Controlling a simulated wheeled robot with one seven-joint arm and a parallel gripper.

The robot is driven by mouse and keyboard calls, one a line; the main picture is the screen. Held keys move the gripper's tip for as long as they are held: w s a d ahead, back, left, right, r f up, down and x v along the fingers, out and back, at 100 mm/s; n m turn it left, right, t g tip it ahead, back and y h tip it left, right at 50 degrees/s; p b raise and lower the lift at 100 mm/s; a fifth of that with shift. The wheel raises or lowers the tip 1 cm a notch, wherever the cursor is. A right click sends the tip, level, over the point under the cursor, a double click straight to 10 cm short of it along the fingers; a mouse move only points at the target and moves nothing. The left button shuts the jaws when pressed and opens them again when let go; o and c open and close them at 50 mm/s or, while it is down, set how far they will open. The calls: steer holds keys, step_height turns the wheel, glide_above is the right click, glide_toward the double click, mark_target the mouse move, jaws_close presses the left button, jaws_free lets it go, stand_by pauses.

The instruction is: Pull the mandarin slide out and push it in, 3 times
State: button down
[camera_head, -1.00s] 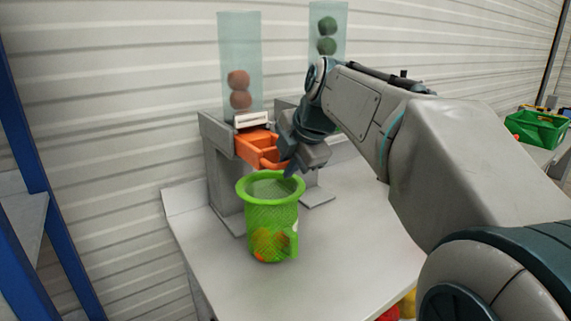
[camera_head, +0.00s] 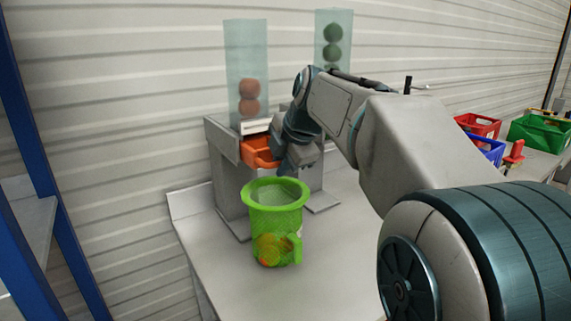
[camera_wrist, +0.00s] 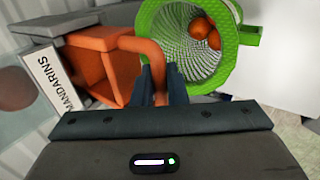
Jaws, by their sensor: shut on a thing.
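The orange mandarin slide (camera_head: 258,147) sits in the grey dispenser under a clear tube (camera_head: 247,60) holding reddish-orange fruit. In the wrist view the slide (camera_wrist: 97,72) has a looped handle, next to a white label reading MANDARINS (camera_wrist: 57,82). My gripper (camera_head: 284,166) is at the front of the slide; in the wrist view my gripper (camera_wrist: 163,84) is shut on the handle. The slide's front part sticks out of the dispenser. A green net on a green ring (camera_head: 274,191) stands just below and in front of the slide, with orange fruit (camera_wrist: 203,33) inside.
A second clear tube (camera_head: 333,40) with green fruit stands to the right, behind my arm. Red (camera_head: 478,125), blue (camera_head: 487,148) and green (camera_head: 540,131) crates are at the far right. The white tabletop (camera_head: 225,275) is clear in front of the net.

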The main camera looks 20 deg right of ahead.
mark_target(268, 153)
steer(key=shift+w+a+r+p, duration=0.1)
steer(key=shift+w+a+p, duration=0.25)
steer(key=shift+w, duration=0.6)
steer(key=shift+w+a+r+p, duration=0.15)
steer(key=shift+w+p, duration=0.25)
steer(key=shift+w, duration=0.55)
steer(key=shift+w+a+r+p, duration=0.1)
steer(key=shift+w+a+p, duration=0.25)
steer(key=shift+w, duration=0.6)
steer(key=shift+f, duration=0.1)
steer(key=c, duration=1.4)
jaws_free()
steer(key=shift+s, duration=0.1)
steer(key=shift+f, duration=0.1)
